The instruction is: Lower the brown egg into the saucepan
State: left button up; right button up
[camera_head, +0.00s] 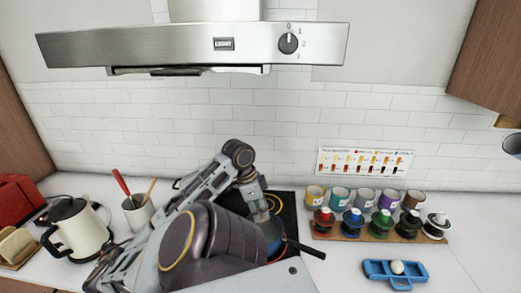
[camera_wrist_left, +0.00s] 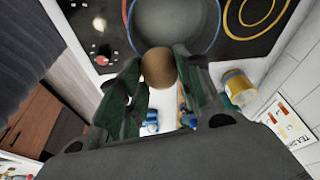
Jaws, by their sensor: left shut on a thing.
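My left gripper (camera_wrist_left: 160,75) is shut on the brown egg (camera_wrist_left: 157,66), which sits between its two fingertips in the left wrist view. In that view the grey, round saucepan (camera_wrist_left: 185,22) lies just beyond the egg, and the egg overlaps its near rim. The egg's exact height over the rim cannot be told. In the head view the saucepan (camera_head: 275,236) stands on the black hob, its dark handle pointing right. My left arm hides much of the pan, and the egg does not show there. My right gripper is not in view.
A blue egg tray (camera_head: 380,275) with a white egg (camera_head: 397,267) lies at right. Several coloured cups and pots stand on a wooden board (camera_head: 325,234) right of the hob (camera_head: 287,210). A kettle (camera_head: 75,228) and a utensil crock (camera_head: 138,212) stand left. The range hood (camera_head: 150,47) hangs above.

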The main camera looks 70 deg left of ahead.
pick_arm(q)
jog(key=shift+f, duration=0.35)
dwell(0.3)
notch_tip(320, 180, down, 9)
jog(key=b, duration=0.2)
jog(key=shift+f, duration=0.2)
dwell(2.5)
jog(key=shift+f, duration=1.25)
dwell(2.3)
jog(key=o, duration=0.7)
